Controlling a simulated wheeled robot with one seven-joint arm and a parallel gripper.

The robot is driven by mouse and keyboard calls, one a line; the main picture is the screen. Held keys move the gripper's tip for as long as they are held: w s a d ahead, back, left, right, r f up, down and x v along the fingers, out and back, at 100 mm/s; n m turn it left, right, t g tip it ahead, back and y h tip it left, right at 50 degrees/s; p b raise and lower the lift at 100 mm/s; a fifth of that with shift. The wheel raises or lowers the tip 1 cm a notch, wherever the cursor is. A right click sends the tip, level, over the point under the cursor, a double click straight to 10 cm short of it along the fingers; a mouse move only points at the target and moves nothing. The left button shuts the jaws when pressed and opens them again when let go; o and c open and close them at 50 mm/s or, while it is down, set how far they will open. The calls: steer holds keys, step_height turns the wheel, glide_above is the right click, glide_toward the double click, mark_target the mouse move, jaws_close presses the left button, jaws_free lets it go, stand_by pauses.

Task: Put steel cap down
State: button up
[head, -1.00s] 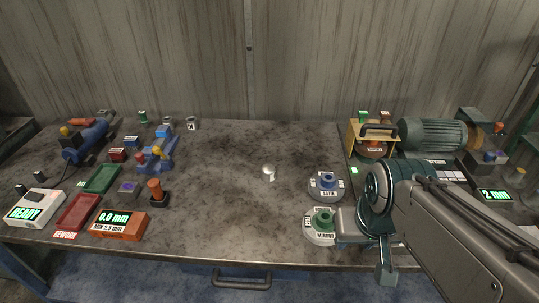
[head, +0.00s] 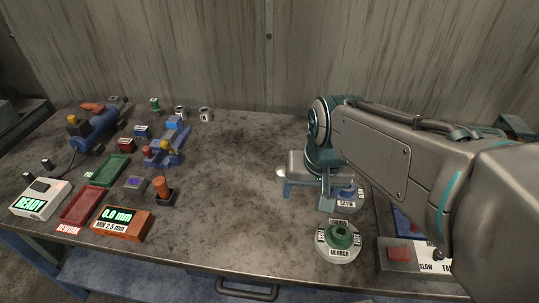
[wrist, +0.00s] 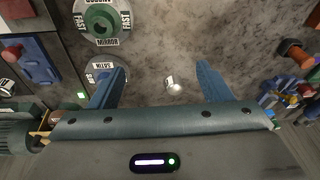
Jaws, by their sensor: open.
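The steel cap (head: 281,172) is a small, shiny, pale piece on the bare middle of the bench, just left of my gripper in the head view. In the wrist view the cap (wrist: 171,83) shows between the two blue fingers, on the bench and apart from both. My gripper (wrist: 161,70) is open and empty above the bench. In the head view my arm hides part of the bench's right side.
The green MIRROR disc (head: 339,241) and the partly hidden SATIN disc (head: 349,197) are close by on the right. A red tray (head: 82,205), a green tray (head: 108,171) and an orange gauge (head: 122,223) stand left. The bench middle is clear.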

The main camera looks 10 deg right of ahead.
steer(key=w+m+g+p, duration=0.1)
steer(key=w+m, duration=0.6)
steer(key=w, duration=0.6)
steer(key=m+g+p, duration=0.2)
steer(key=m, duration=0.4)
glide_above(282, 169)
steer(key=f, duration=1.3)
steer(key=shift+s+d+f, duration=0.1)
steer(key=shift+s+f, duration=0.05)
steer(key=shift+s, duration=0.05)
steer(key=shift+w+f+p, duration=0.1)
steer(key=shift+f+p, duration=0.8)
steer(key=shift+f, duration=1.8)
steer(key=c, duration=1.2)
steer(key=shift+c, duration=0.5)
steer(key=shift+r, duration=0.15)
